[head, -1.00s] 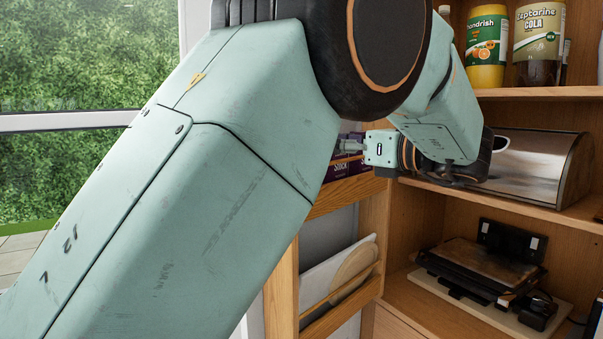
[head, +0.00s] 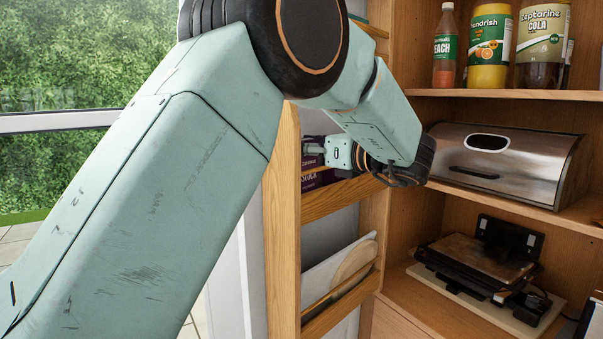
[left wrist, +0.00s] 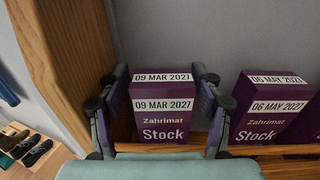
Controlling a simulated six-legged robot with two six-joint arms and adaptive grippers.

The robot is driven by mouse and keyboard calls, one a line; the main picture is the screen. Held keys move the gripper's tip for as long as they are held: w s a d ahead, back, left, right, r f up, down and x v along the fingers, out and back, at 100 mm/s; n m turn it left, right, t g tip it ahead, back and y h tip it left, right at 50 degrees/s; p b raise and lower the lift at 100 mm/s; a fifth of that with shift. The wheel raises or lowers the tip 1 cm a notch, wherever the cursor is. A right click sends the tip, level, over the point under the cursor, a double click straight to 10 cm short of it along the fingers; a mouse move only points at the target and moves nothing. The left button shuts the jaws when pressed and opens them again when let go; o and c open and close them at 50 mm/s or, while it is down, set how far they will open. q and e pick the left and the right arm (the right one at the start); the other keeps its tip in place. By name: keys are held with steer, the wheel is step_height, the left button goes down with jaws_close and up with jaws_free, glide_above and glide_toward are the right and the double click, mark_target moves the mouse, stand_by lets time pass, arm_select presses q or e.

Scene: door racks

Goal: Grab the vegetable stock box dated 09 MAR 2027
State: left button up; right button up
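The purple vegetable stock box (left wrist: 162,118) dated 09 MAR 2027 stands upright in the door rack in the left wrist view. Its date shows on the top and the front. My left gripper (left wrist: 160,108) is open, with one finger on each side of this box and gaps showing between fingers and box. A second purple stock box (left wrist: 268,108), dated 06 MAY 2027, stands to the right, outside the right finger. In the head view my left gripper (head: 313,149) is at the upper door rack, partly covering purple stock boxes (head: 318,181). My right gripper is not in view.
The wooden door rack's side post (left wrist: 72,60) rises close to the left finger. A front rail (head: 340,198) runs below the boxes. To the right, a cabinet holds bottles (head: 490,45), a steel bread bin (head: 510,165) and a grill (head: 480,268).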

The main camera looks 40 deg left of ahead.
arm_select(q)
steer(key=shift+w+d, duration=0.1)
steer(key=shift+w, duration=0.1)
steer(key=c, duration=0.5)
steer(key=shift+s, duration=0.15)
steer(key=c, duration=0.5)
jaws_close()
steer(key=shift+r, duration=0.1)
